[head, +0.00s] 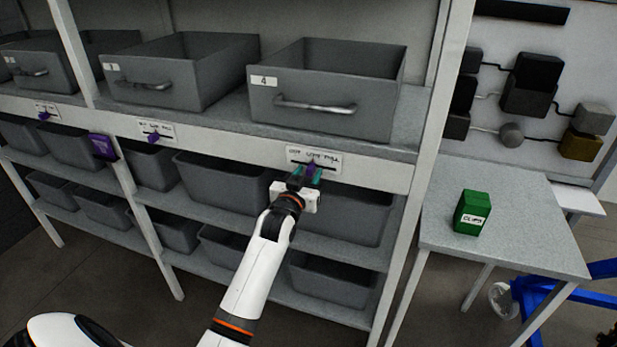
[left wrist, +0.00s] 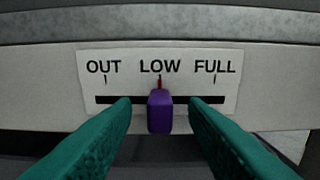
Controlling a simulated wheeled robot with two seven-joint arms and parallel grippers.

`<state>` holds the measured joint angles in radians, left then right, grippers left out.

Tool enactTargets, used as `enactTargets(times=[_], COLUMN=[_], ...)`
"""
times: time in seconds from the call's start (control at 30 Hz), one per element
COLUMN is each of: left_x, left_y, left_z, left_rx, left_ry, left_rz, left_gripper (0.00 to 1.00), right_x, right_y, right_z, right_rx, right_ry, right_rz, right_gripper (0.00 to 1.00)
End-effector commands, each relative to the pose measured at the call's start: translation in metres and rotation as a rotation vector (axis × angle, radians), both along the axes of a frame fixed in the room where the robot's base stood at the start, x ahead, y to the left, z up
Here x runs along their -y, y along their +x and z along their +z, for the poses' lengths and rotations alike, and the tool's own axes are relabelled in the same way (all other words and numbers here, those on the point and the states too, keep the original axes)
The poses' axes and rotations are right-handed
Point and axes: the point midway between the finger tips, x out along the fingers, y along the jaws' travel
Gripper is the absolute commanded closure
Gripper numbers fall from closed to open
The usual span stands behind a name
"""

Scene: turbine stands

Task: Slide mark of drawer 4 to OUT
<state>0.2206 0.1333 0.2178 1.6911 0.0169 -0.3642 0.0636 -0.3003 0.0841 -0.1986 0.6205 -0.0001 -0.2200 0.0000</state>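The drawer labelled 4 (head: 330,92) is a grey bin with a metal handle on the shelf. Below it, a white label plate (head: 299,154) is fixed to the shelf edge. In the left wrist view the plate (left wrist: 220,86) reads OUT, LOW, FULL from left to right above a dark slot. The purple slider mark (left wrist: 160,112) stands at LOW. My left gripper (left wrist: 160,125) is open, its teal fingers on either side of the mark with gaps showing. In the head view the left gripper (head: 308,174) is at the plate. My right gripper is not in view.
Other grey bins stand on the shelves, with similar purple sliders (head: 154,137) on the shelf edge to the left. A shelf post (head: 425,150) stands right of drawer 4. A green box (head: 472,212) stands on a grey side table (head: 510,251).

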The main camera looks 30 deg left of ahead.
Motion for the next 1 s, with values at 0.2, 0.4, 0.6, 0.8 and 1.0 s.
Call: enactTargets(times=[0.2, 0.4, 0.6, 0.8, 1.0], left_x=[-0.0023, -0.0025, -0.0025, -0.0027, -0.0027], left_y=[0.0113, 0.0121, 0.0118, 0.0117, 0.0117], left_z=[0.0000, 0.0001, 0.0005, -0.0002, -0.0002], left_rx=[0.000, 0.000, -0.001, -0.002, -0.001], left_ry=[0.000, 0.000, 0.000, 0.000, 0.000], left_rz=[-0.001, -0.001, 0.000, 0.000, 0.000], left_gripper=[0.60, 0.60, 0.60, 0.60, 0.60], right_x=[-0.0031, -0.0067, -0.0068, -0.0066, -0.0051], right_y=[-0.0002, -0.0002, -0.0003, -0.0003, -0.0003], right_z=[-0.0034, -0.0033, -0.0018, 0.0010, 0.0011], right_rx=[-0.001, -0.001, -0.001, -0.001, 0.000], right_ry=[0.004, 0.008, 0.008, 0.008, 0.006], right_rz=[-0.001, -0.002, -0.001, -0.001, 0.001], right_gripper=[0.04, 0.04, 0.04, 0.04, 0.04])
